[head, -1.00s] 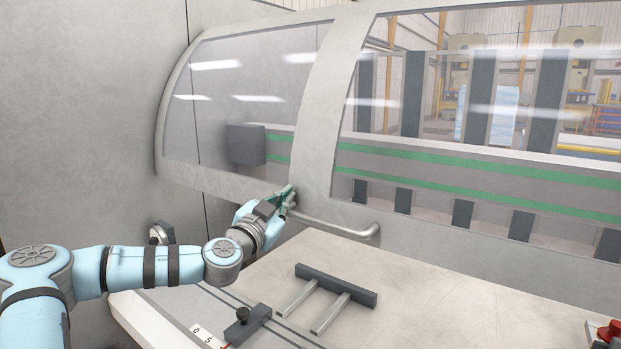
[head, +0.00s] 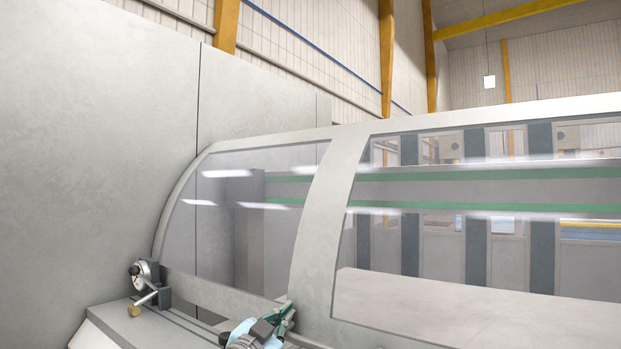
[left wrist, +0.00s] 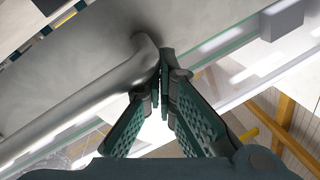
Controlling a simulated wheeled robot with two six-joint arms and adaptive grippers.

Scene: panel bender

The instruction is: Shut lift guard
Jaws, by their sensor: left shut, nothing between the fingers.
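The lift guard (head: 318,225) is a pale grey curved frame with clear panes, and it fills the middle and right of the head view. Its lower edge is low in the picture, and I cannot see whether it meets the table on the right. My left gripper (head: 284,318) is at the lower end of the guard's middle post. The left wrist view shows its fingers (left wrist: 163,72) shut and empty, right beside the bent end of the grey bar handle (left wrist: 75,105). Contact is hard to tell. The handle is not visible in the head view. My right gripper is out of view.
A grey machine wall (head: 95,150) stands at the left. A small clamp-like fitting with a knob (head: 146,285) sits on the table edge at lower left. Through the panes I see the pale table top (head: 400,300) and a green-striped beam (head: 480,190).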

